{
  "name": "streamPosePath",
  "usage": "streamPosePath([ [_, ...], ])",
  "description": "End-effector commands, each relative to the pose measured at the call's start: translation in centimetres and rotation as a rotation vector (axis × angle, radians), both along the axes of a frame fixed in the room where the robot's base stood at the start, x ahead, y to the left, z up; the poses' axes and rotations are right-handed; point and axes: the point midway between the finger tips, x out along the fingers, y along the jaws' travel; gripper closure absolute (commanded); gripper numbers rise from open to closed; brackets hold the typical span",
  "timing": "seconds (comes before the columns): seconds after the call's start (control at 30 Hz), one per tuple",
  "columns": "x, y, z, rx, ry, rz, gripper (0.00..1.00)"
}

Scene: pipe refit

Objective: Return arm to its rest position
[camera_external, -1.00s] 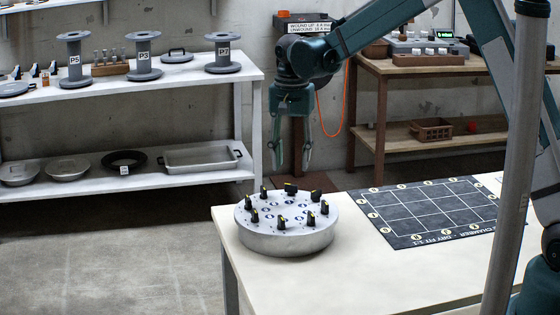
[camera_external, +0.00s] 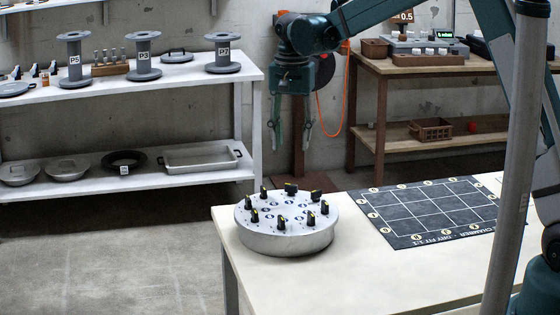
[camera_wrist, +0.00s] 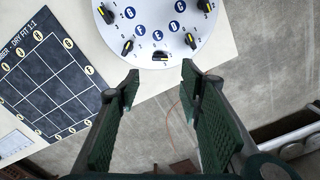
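My gripper (camera_external: 292,132) hangs pointing down above and behind the far edge of the white table, with its fingers apart and nothing between them. In the wrist view my gripper (camera_wrist: 160,82) also shows two spread green-padded fingers with an empty gap.
A dark grid mat (camera_external: 430,212) lies on the white table (camera_external: 380,275) right of the drum. A white shelf (camera_external: 120,185) with spools and pans stands at the back left. A brown workbench (camera_external: 420,70) stands at the back right. An orange cable (camera_external: 335,134) hangs behind the gripper.

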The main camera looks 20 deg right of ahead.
Motion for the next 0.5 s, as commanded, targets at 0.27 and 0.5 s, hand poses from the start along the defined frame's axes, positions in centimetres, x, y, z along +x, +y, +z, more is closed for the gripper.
streamPosePath([
  [0.27, -0.5, -0.9, 0.9, 0.004, -0.009, 0.007, 0.63],
  [0.5, -1.9, -3.6, 3.4, 0.015, -0.041, 0.035, 0.63],
])
